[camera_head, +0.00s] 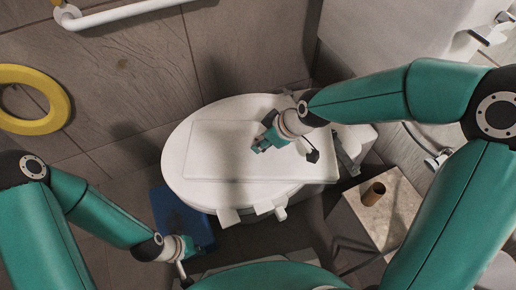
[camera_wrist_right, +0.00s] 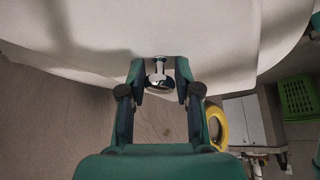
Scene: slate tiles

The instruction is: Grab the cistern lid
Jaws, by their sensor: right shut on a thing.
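The cistern lid (camera_head: 215,150) is a flat white rectangular slab. In the head view it overlaps the white oval toilet (camera_head: 176,165); I cannot tell the gap between them. My right gripper (camera_head: 286,150) is over the slab's right half. In the right wrist view, the right gripper (camera_wrist_right: 160,78) has its fingers either side of a small shiny metal knob (camera_wrist_right: 159,68) at the edge of a broad white surface (camera_wrist_right: 215,40). It is shut on this knob. My left gripper (camera_head: 182,268) hangs low at the lower left, away from the lid; its fingers are too small to read.
A blue container (camera_head: 180,217) stands below-left of the toilet. A low pale box (camera_head: 385,220) with a brown tube (camera_head: 373,193) is at the right. A white rail (camera_head: 125,12) and yellow ring (camera_head: 58,108) are at the left. The wrist view shows a green crate (camera_wrist_right: 298,97).

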